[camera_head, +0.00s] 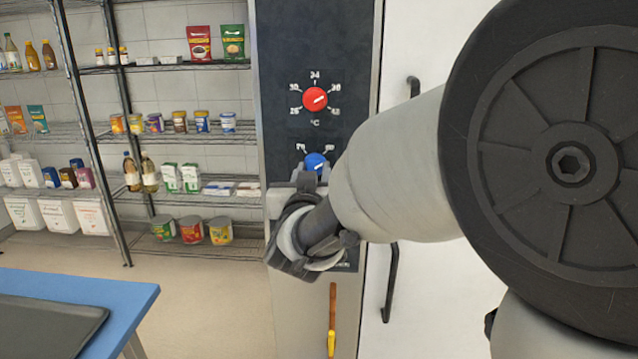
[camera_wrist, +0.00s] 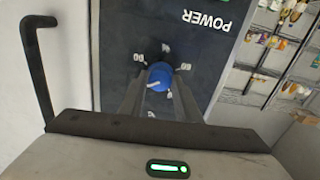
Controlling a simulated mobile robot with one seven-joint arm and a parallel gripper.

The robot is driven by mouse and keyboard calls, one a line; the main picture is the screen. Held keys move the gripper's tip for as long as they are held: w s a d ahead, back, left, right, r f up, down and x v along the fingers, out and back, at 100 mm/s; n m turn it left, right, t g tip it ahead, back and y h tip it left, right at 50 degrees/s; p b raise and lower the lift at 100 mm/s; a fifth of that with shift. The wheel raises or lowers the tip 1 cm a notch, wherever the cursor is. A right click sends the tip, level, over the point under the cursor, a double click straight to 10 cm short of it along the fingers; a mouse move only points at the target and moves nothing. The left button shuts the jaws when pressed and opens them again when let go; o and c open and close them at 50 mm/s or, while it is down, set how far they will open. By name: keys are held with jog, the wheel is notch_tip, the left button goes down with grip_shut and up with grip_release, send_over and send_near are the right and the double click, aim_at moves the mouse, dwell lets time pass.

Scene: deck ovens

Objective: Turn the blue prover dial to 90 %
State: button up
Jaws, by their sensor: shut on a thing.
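The blue prover dial (camera_head: 316,161) is on the dark control panel (camera_head: 312,40), below the red dial. In the head view my gripper (camera_head: 310,178) covers its lower part and most of its scale. Two labels show above it, too small to read surely. In the wrist view, which shows the panel upside down, the blue dial (camera_wrist: 160,75) sits between my two fingers, and my gripper (camera_wrist: 160,90) is shut on it. A white mark shows on the dial's face, slanted; I cannot tell which value it points to.
A red dial (camera_head: 314,99) with a °C scale is above the blue one. Black door handles (camera_head: 391,285) are to the right. An orange-and-yellow stick (camera_head: 332,320) is below. Wire shelves (camera_head: 165,66) with goods and a blue table (camera_head: 128,290) are left, with clear floor between.

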jog(key=shift+m+b, duration=5.5)
jog(key=shift+m, duration=0.8)
jog(key=o, duration=1.1)
jog(key=shift+c, duration=0.2)
jog(key=shift+s, duration=0.1)
